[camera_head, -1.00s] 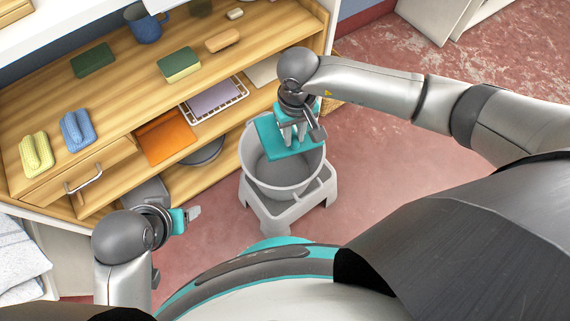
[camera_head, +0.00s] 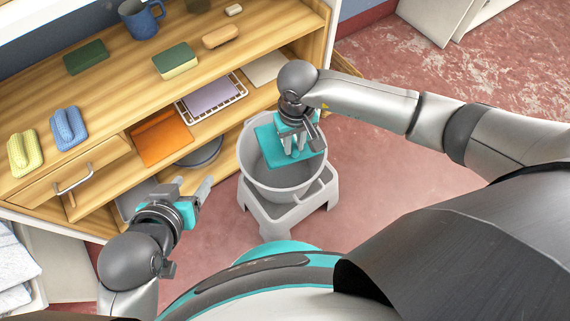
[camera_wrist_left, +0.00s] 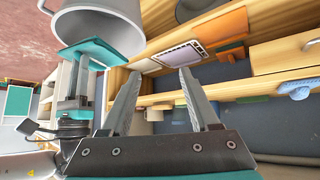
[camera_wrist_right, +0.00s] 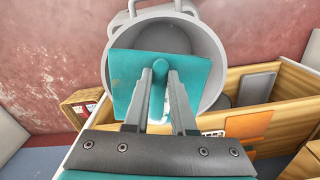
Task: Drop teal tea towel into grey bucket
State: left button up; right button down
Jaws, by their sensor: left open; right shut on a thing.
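The teal tea towel (camera_head: 274,151) is held flat by my right gripper (camera_head: 294,152) over the mouth of the grey bucket (camera_head: 256,177). In the right wrist view the fingers (camera_wrist_right: 160,75) are shut on the towel (camera_wrist_right: 127,75), with the bucket's rim (camera_wrist_right: 215,47) around and behind it. The bucket stands on a light grey stool (camera_head: 278,212). My left gripper (camera_head: 205,196) is open and empty, left of the bucket. The left wrist view also shows the towel (camera_wrist_left: 83,55) in front of the bucket (camera_wrist_left: 105,28).
A wooden shelf unit (camera_head: 110,113) stands at the left and back. It carries sponges (camera_head: 176,61), a blue mug (camera_head: 142,18), yellow and blue cloths (camera_head: 69,128), an orange folded cloth (camera_head: 161,138) and a wire rack (camera_head: 212,98). The red floor (camera_head: 400,170) right of the bucket is clear.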

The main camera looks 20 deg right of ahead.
jog(key=c, duration=0.7)
grip_release()
jog(key=shift+o, duration=0.2)
jog(key=shift+r, duration=0.1)
jog(key=shift+r, duration=0.4)
pick_arm(q)
jog(key=s+a+g+y+p, duration=0.2)
jog(key=s+a+g+p, duration=0.1)
jog(key=s+a+g, duration=0.15)
pick_arm(e)
notch_tip(320, 180, up, 5)
jog(key=shift+f, duration=0.1)
pick_arm(q)
notch_tip(320, 180, down, 8)
jog(key=p, duration=0.3)
jog(key=shift+s+f+n+g+p, duration=0.15)
jog(key=shift+s+n+g+p, duration=0.15)
jog(key=shift+g, duration=0.05)
pick_arm(e)
notch_tip(320, 180, up, 9)
jog(key=shift+r, duration=0.2)
pick_arm(q)
jog(key=shift+a, duration=0.1)
pick_arm(e)
jog(key=shift+a, duration=0.1)
